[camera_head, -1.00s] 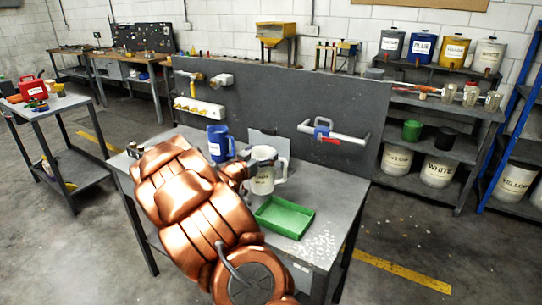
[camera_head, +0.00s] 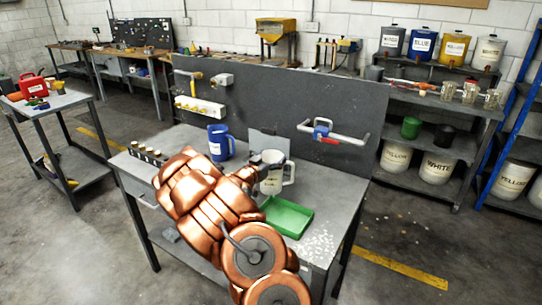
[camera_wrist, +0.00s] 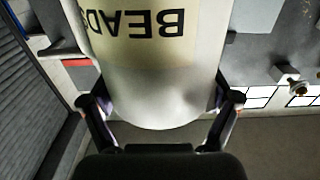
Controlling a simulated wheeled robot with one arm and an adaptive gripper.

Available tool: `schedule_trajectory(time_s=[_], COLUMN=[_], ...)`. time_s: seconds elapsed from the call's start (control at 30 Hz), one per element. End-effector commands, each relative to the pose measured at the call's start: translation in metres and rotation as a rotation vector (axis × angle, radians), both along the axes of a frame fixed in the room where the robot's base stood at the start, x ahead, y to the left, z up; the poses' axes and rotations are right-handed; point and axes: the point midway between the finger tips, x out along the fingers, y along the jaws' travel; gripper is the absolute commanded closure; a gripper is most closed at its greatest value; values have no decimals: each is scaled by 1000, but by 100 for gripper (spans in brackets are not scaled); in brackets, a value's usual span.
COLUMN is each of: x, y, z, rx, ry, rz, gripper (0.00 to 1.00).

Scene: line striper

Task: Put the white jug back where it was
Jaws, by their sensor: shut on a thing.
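The white jug (camera_head: 271,180) is upright over the back of the grey workbench, just behind the green tray, with its handle to the right. My gripper (camera_head: 250,175) is shut on it from the left; my copper-coloured arm hides part of the bench. In the wrist view the jug (camera_wrist: 160,85) fills the middle, its "BEADS" label upside down, with a gripper finger on each side. I cannot tell whether its base touches the bench.
A blue jug (camera_head: 220,143) stands behind and left of the white jug. The green tray (camera_head: 288,219) lies in front, with white beads scattered to its right (camera_head: 318,246). A grey panel (camera_head: 350,108) rises behind the bench, holding a red-and-blue tool (camera_head: 322,130).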

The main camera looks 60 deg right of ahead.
Motion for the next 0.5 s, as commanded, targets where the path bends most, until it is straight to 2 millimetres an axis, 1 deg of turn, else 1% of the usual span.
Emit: schedule_trajectory(time_s=[0.27, 0.43, 0.47, 0.5], x=[0, 1, 0, 0], y=[0, 0, 0, 0], z=[0, -5, -4, -4], rx=[-3, -3, -3, -3], ry=[-2, -2, -3, -2], rz=[1, 1, 0, 0], gripper=[82, 82, 10, 6])
